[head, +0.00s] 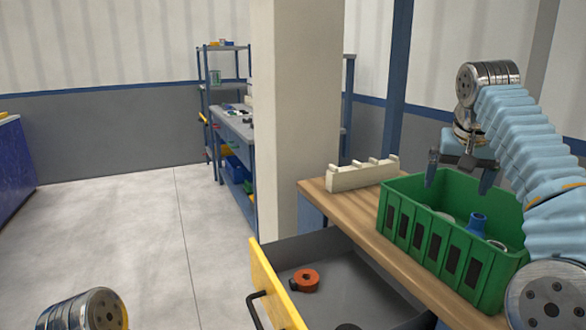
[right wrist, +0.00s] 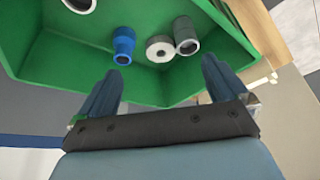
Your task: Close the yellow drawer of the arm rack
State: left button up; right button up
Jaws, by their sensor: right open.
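The yellow drawer front (head: 272,289) is pulled out from under the wooden worktop, so the drawer stands open with its grey inside showing. An orange ring-shaped part (head: 304,280) lies in it, and a dark round part shows at the picture's lower edge. A dark handle (head: 257,309) is on the yellow front. My right gripper (head: 460,178) is open and empty above the green bin, well away from the drawer. In the right wrist view its two fingers (right wrist: 162,88) are apart with nothing between them. Of my left arm only a joint shows at lower left; its gripper is out of view.
The green bin (head: 428,238) on the wooden worktop (head: 321,189) holds a blue pipe piece (head: 476,224) and grey ring parts. A cream rack (head: 362,174) stands behind the bin. A pillar (head: 294,110) rises behind the worktop. The floor left of the drawer is clear.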

aim_at(353, 288)
jog(key=k+j, duration=0.4)
jog(key=k, duration=0.2)
jog(key=k+j, duration=0.35)
jog(key=k, duration=0.2)
